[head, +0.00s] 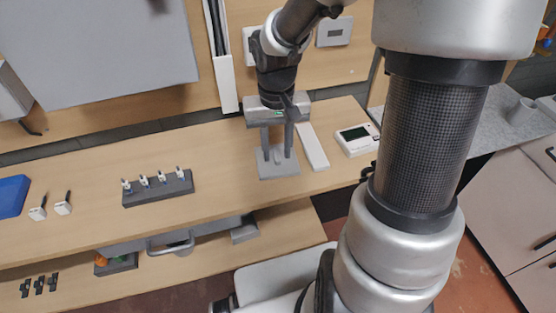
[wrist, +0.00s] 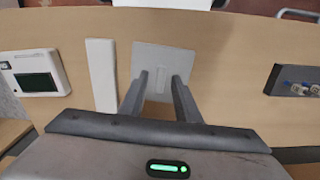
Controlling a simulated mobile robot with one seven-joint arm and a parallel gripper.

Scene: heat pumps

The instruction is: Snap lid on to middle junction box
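A flat grey square plate, probably the lid (head: 279,171), lies on the wooden bench. In the wrist view the same lid (wrist: 186,55) shows a small raised rib (wrist: 160,77) in its middle. My gripper (head: 278,153) is above the lid and points down, with its fingers apart on either side of the rib. In the wrist view my gripper (wrist: 160,78) is open and nothing shows between the fingers at their height. I cannot tell whether the fingertips touch the lid. A pale wall box (head: 335,31) is at the top; another (head: 252,45) is partly hidden by my arm.
A long white strip (head: 312,147) lies right of the lid, with a white device with a dark display (head: 357,139) beyond it. A dark block with several small fittings (head: 158,188) stands to the left. Bare bench lies between. A white vertical channel (head: 225,85) runs down the wall behind.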

